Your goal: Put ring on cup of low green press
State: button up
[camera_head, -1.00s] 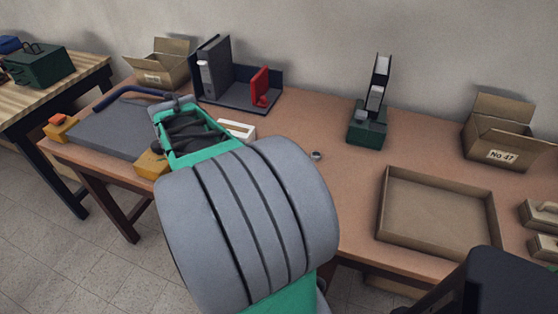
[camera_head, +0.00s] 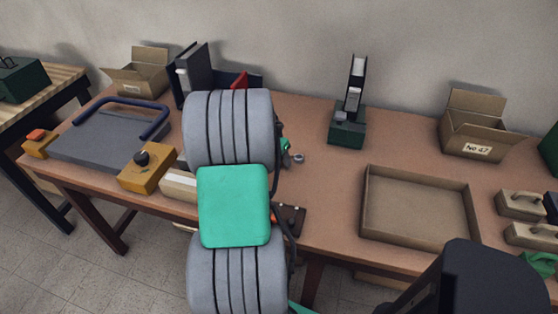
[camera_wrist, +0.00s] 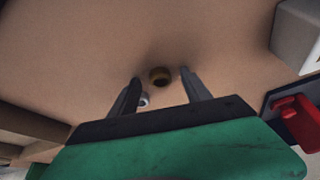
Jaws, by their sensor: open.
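A small brass-coloured ring (camera_wrist: 159,77) with a dark centre lies on the brown table in the wrist view. My gripper (camera_wrist: 160,74) is open, its two fingers on either side of the ring in the picture; I see no contact. A small grey round piece (camera_wrist: 144,99) shows beside the left finger; a grey piece (camera_head: 298,158) also shows right of my arm in the head view. A dark green press (camera_head: 347,133) with a tall black and grey upright stands at the table's back. Its cup is not clear. My arm hides most of the gripper in the head view.
A shallow cardboard tray (camera_head: 418,242) and a box (camera_head: 474,137) are on the right. A red part (camera_wrist: 296,122) shows at the wrist view's right edge. A yellow block (camera_head: 147,171) and a grey plate (camera_head: 95,143) are on the left. Table between press and tray is clear.

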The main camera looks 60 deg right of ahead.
grip_shut()
dwell(0.5)
jog(key=shift+r, duration=0.2)
